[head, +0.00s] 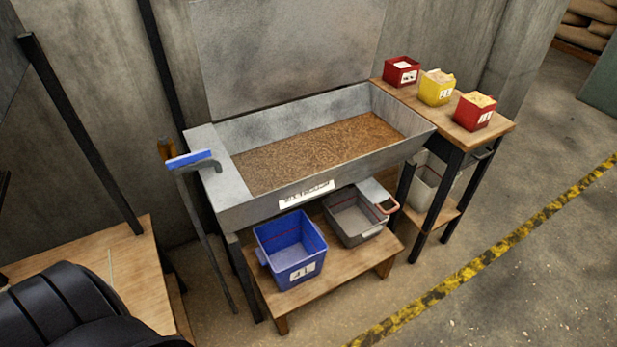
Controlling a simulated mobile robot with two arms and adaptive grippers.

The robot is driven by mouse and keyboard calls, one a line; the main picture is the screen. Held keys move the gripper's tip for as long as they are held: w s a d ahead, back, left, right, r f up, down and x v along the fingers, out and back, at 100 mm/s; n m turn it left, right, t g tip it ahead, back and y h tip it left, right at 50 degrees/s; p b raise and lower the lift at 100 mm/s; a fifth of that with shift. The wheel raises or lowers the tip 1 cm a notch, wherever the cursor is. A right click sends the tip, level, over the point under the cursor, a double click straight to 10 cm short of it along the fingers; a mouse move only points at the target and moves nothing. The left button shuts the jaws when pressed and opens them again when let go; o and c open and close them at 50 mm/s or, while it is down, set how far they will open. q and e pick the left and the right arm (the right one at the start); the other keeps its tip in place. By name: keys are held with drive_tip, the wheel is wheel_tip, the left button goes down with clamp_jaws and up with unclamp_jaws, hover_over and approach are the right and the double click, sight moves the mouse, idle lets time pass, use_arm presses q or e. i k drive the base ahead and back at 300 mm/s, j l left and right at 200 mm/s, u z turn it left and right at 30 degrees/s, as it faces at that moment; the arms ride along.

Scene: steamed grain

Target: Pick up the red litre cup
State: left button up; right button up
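Two red square cups stand on the small wooden-topped table right of the metal trough in the head view. The far red cup (402,71) has a white label, and its inside looks dark red and unfilled. The near red cup (474,113) also has a white label and is heaped with pale material. The labels are too small to read, so I cannot tell which one is the litre cup. A yellow cup (436,88), also filled with pale material, stands between them. Neither of my grippers shows in this view.
The metal trough (245,207) holds brown grain. A blue bin (290,250) and a grey bin (354,216) sit on a low wooden bench (335,278) below it. A blue-handled tool (190,159) leans at the trough's left. Floor right of the yellow-black line (480,262) is clear.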

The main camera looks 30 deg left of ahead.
sight(474, 110)
drive_tip(key=i+j+u, duration=0.5)
drive_tip(key=i, duration=0.25)
drive_tip(key=i+u, duration=0.2)
drive_tip(key=i, duration=0.15)
